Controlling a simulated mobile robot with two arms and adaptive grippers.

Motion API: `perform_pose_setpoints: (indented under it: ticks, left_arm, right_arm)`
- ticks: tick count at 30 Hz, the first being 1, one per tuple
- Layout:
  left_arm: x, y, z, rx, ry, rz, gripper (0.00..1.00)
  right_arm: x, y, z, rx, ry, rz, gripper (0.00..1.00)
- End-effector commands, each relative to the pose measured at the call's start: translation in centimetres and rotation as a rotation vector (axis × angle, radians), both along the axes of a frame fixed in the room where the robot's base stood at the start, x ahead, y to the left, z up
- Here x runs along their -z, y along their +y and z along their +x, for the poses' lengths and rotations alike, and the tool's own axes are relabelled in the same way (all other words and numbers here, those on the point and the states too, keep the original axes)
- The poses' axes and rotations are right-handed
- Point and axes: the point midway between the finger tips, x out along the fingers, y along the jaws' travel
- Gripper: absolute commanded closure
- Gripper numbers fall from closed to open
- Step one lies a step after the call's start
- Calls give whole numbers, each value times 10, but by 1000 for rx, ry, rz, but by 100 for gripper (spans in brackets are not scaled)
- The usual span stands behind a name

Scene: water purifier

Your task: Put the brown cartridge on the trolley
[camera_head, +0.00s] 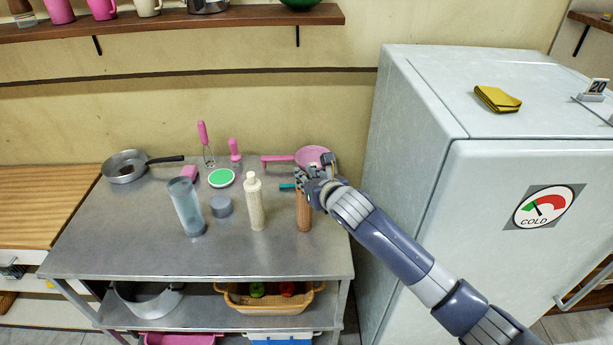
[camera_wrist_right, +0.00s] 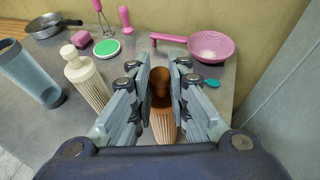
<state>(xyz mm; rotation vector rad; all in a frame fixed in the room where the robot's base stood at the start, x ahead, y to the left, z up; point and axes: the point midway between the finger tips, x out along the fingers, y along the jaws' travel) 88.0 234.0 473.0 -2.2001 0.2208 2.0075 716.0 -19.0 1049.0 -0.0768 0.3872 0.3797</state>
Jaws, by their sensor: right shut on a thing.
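The brown cartridge (camera_head: 303,216) stands upright near the right edge of the metal trolley top (camera_head: 160,258). My right gripper (camera_head: 312,183) reaches in from the right and is shut around the cartridge's upper part. In the right wrist view the cartridge (camera_wrist_right: 162,125) sits between the two fingers of my right gripper (camera_wrist_right: 162,85). The cartridge's base appears to be at the trolley surface, but I cannot tell if it touches. My left gripper is not in view.
A cream ribbed bottle (camera_head: 255,205) stands left of the cartridge, with a clear blue-grey cylinder (camera_head: 186,207) and grey cap (camera_head: 221,206) farther left. A pink strainer (camera_head: 312,156) lies behind. The fridge (camera_head: 480,190) stands close on the right. The trolley's front left is clear.

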Motion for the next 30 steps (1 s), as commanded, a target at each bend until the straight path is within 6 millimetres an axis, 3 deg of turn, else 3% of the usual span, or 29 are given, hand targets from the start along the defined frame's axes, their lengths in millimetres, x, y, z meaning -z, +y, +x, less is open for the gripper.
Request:
perform_pose_setpoints:
  ticks: [2,3,5,6,20,30]
  left_arm:
    - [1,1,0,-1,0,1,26]
    - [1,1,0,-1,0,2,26]
    - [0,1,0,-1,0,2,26]
    - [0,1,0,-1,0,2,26]
    - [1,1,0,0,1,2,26]
    - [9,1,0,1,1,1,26]
  right_arm:
    - [2,0,0,0,-1,0,100]
    - [2,0,0,1,0,-1,79]
    - [2,0,0,0,0,0,66]
    - [2,0,0,0,0,0,64]
    - [-3,-3,-6,0,0,-1,64]
    - [-22,-21,-50,-1,-2,-2,64]
